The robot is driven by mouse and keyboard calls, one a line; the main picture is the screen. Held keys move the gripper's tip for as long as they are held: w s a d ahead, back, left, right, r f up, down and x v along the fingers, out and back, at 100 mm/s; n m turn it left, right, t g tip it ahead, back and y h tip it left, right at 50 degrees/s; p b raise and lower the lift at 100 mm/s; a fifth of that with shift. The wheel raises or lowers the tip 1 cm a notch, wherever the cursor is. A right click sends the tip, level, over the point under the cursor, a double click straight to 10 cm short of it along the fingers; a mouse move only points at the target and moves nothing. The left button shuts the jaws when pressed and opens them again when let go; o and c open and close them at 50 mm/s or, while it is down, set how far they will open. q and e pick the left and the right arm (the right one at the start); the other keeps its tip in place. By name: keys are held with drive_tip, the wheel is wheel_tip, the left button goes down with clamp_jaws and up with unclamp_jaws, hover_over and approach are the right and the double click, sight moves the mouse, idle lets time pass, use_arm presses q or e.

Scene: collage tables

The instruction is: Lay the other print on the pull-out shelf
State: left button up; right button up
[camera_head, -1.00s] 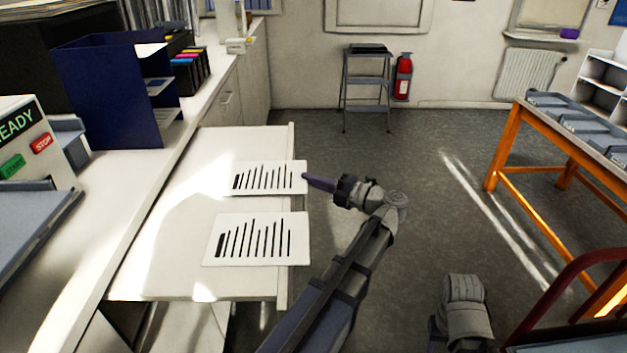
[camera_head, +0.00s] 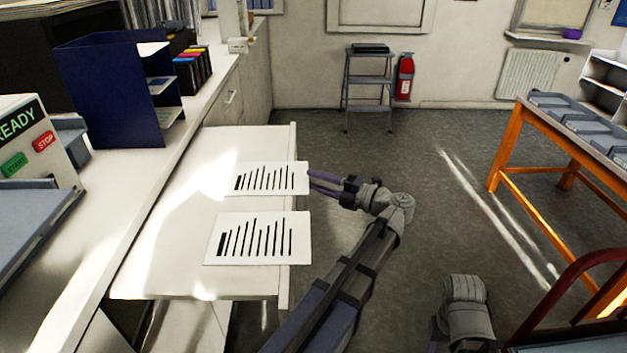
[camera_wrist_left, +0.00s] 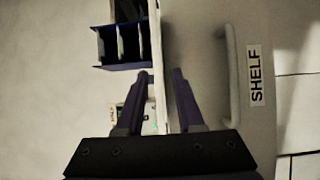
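Two white prints with black bars lie on the white pull-out shelf (camera_head: 240,142). The far print (camera_head: 268,190) and the near print (camera_head: 262,255) lie side by side with a gap between them, and both reach the shelf's right edge. My left gripper (camera_head: 310,181) is at the right edge of the far print, its two fingers spread apart. In the left wrist view the open fingers (camera_wrist_left: 160,75) are on either side of the shelf's edge, with nothing seen clamped between them. Whether a finger touches the print cannot be told.
The white counter with a blue file holder (camera_head: 110,95) and a READY panel (camera_head: 25,140) is left of the shelf. An orange-framed table (camera_head: 510,130) with grey trays stands at the right. A step stool (camera_head: 368,85) and fire extinguisher (camera_head: 403,78) are at the back wall. The floor between is clear.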

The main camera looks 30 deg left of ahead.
use_arm(q)
drive_tip(key=d, duration=0.6)
drive_tip(key=shift+d, duration=0.3)
